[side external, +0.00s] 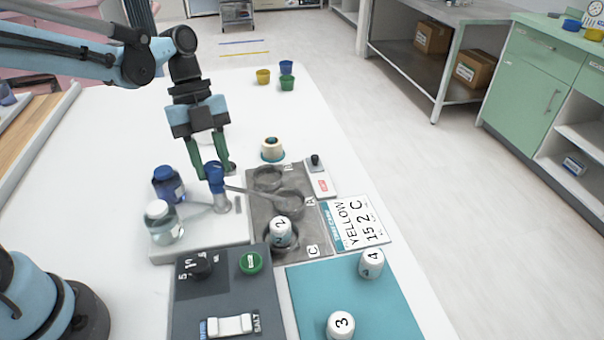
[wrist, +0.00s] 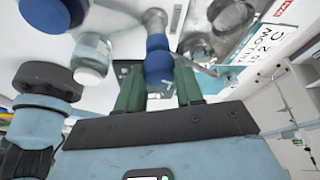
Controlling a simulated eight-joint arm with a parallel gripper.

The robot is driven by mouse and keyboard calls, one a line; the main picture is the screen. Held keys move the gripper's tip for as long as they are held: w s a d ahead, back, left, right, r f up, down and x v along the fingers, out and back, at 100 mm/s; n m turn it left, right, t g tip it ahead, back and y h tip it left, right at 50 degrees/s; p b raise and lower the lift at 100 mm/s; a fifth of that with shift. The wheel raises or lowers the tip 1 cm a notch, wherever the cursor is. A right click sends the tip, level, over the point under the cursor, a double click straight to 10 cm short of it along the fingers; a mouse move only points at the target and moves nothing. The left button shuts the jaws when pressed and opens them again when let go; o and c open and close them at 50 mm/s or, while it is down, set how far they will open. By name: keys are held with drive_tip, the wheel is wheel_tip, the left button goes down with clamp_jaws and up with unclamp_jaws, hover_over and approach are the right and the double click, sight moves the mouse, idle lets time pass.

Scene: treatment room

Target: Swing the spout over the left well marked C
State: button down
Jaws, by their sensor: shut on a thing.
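A grey spout (side external: 252,191) reaches right from a post with a blue knob (side external: 214,174). Its tip is over or beside the middle well (side external: 291,205) of a grey block (side external: 258,215). My gripper (side external: 212,168) points down with its green fingers shut on the blue knob; the wrist view shows the knob (wrist: 158,65) between them. The well marked C (side external: 300,242) is nearest the camera. A white cup marked 2 (side external: 281,231) stands in or over it and partly hides it. A third well (side external: 268,178) is at the far end.
Two bottles, blue (side external: 167,186) and clear (side external: 161,222), stand left of the post. A control panel (side external: 215,290), a teal mat (side external: 365,300) with cups 3 and 4, and a card reading YELLOW 15 2 C (side external: 357,221) lie nearby. Coloured cups (side external: 287,83) stand farther back.

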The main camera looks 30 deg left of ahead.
drive_tip(key=shift+m+g+y, duration=0.3)
drive_tip(key=shift+m, duration=0.5)
drive_tip(key=c, duration=0.7)
unclamp_jaws()
drive_tip(key=shift+w, duration=0.1)
drive_tip(key=v, duration=1.2)
drive_tip(key=x, duration=1.2)
